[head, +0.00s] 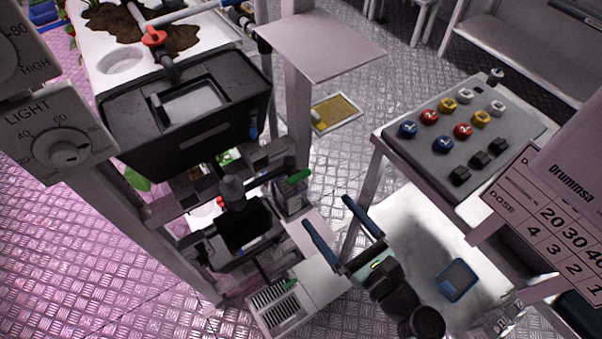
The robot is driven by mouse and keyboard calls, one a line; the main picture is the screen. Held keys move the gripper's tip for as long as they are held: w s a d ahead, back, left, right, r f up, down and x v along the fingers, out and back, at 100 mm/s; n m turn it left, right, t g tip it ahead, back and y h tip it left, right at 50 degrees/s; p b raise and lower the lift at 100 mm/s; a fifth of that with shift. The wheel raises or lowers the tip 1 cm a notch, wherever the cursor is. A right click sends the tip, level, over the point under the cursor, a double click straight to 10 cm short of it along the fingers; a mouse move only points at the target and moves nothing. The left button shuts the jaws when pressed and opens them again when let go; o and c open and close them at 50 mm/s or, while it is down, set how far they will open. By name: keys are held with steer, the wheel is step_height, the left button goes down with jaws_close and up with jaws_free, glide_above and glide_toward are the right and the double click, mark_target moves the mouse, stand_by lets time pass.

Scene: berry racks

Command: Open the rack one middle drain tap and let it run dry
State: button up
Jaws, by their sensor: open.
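The rack (180,262) stands at the left, with a black box (185,110) on its upper tier and a smaller dark open container (243,228) lower down. A green lever (299,176) sits on a grey fitting at the middle height of the rack, on its right side. I cannot tell for certain that it is the middle drain tap, nor whether it is open; no running water shows. My gripper (327,210), with two blue fingers, is open and empty. It is to the right of and below the green lever in the picture, apart from it.
A red-handled valve (153,38) is on the pipe above the black box. Another green lever (290,284) is low by a slotted grey tray (277,311). A button panel (462,132) and white table stand right. A grey shelf plate (318,45) juts out above.

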mark_target(301, 179)
steer(key=x, duration=0.9)
steer(key=shift+w+a, duration=0.2)
steer(key=shift+w, duration=0.1)
steer(key=shift+c, duration=0.3)
steer(key=c, duration=1.3)
